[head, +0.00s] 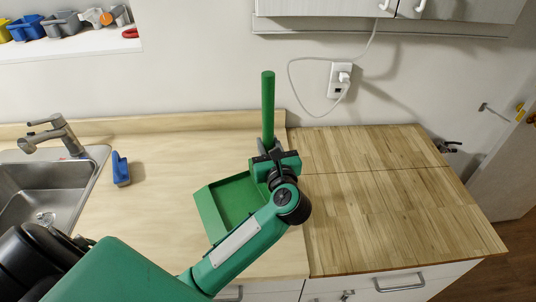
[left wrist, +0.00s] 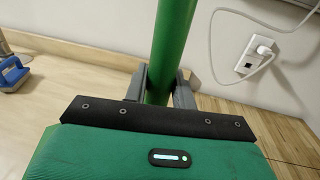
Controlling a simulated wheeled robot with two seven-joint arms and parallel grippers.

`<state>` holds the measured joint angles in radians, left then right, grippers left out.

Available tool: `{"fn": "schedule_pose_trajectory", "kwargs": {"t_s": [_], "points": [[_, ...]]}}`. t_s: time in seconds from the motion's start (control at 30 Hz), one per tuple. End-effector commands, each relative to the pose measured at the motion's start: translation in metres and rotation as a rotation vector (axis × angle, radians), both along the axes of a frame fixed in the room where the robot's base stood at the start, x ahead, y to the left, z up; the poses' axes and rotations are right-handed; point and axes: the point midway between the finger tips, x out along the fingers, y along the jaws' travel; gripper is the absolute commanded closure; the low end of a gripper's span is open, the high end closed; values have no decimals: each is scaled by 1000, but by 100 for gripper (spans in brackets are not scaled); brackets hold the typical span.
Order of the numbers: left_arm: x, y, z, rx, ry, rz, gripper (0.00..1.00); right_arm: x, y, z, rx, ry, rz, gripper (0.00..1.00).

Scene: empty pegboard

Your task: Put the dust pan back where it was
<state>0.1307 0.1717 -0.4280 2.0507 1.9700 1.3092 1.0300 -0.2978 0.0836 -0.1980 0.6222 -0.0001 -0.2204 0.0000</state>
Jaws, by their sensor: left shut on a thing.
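The green dust pan (head: 236,201) has a flat tray and an upright round handle. My left gripper (head: 267,148) is shut on the handle, low on it and just above the tray. In the left wrist view the green handle (left wrist: 172,45) stands between the two grey fingers (left wrist: 158,88). The tray is over the wooden counter, partly hidden behind my left arm; I cannot tell whether it touches the counter. My right gripper is not in view.
A sink with a faucet (head: 55,133) is at the left, with a blue brush-like item (head: 121,168) beside it. The butcher-block counter (head: 390,190) at the right is clear. A cord hangs from a wall outlet (head: 340,80). Several items line a shelf (head: 70,47) at upper left.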

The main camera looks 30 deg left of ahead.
Motion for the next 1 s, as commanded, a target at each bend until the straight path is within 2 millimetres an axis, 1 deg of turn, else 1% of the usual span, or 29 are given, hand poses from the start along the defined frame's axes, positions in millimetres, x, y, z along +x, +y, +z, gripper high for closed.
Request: {"fn": "schedule_pose_trajectory", "kwargs": {"t_s": [0.13,0.2,0.3,0.4,0.67,0.8,0.83,0.9,0.93,1.0], "points": [[0,1,-11,4,2,1,100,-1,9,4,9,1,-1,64],[0,1,-22,5,3,1,100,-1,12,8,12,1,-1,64],[0,0,-36,4,2,0,100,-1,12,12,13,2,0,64],[0,0,-46,3,0,0,100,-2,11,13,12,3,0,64],[0,0,-47,1,-2,0,100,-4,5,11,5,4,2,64],[0,0,-52,0,-1,1,100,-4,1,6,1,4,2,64],[0,0,-51,0,-1,1,68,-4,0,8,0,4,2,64],[0,0,-51,1,-1,1,54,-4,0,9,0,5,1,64],[0,0,-51,1,-1,1,52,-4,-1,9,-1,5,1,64],[0,0,-50,1,-1,1,52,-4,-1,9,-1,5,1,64]]}}
